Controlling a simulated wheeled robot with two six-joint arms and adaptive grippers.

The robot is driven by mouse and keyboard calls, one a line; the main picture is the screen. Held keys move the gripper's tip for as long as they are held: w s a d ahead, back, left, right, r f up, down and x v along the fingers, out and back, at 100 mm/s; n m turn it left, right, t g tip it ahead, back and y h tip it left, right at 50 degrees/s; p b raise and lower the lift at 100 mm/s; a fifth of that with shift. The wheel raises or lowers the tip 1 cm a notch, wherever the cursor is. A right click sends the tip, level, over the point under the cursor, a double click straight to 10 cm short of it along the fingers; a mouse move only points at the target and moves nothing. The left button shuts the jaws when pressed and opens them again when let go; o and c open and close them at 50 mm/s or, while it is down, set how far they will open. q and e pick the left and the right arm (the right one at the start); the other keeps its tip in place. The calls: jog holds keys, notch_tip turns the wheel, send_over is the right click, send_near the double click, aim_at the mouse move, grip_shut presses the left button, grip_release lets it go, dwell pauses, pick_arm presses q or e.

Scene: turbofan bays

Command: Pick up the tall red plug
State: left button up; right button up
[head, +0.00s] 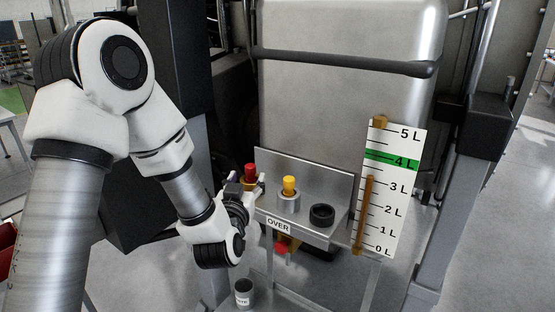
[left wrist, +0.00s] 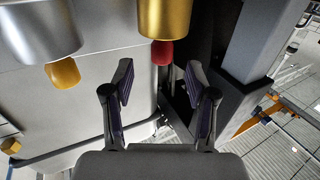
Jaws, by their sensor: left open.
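The red plug (head: 250,170) stands upright in a brass collar (head: 247,186) at the left end of the metal shelf. In the left wrist view, the red plug (left wrist: 162,53) and its brass collar (left wrist: 166,18) appear upside down, beyond the fingertips and roughly between them. My left gripper (head: 246,181) is open and empty at the shelf's left end, its fingers around the plug's place in the head view. In the left wrist view, its two fingers (left wrist: 158,80) are spread with a clear gap. My right gripper is not in view.
A yellow plug (head: 289,185) in a silver collar (head: 289,203) and a black ring (head: 321,215) share the shelf (head: 270,212). A gauge board (head: 392,190) stands at right. Below are another red part (head: 281,248) and a small cup (head: 244,291). A large metal tank (head: 345,100) stands behind.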

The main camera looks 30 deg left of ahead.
aim_at(249, 172)
pick_arm(q)
jog(key=shift+w+a+r+p, duration=0.6)
jog(key=shift+w+p, duration=0.15)
jog(key=shift+p, duration=0.5)
jog(key=w, duration=0.1)
jog(key=w+a+f, duration=0.1)
jog(key=w, duration=0.1)
jog(key=w+p, duration=0.1)
jog(key=shift+w+a+f, duration=0.2)
jog(key=shift+f, duration=0.05)
jog(key=shift+s+d, duration=0.1)
jog(key=shift+s, duration=0.1)
jog(key=shift+s+r, duration=0.2)
jog(key=c, duration=1)
jog(key=shift+c, duration=0.3)
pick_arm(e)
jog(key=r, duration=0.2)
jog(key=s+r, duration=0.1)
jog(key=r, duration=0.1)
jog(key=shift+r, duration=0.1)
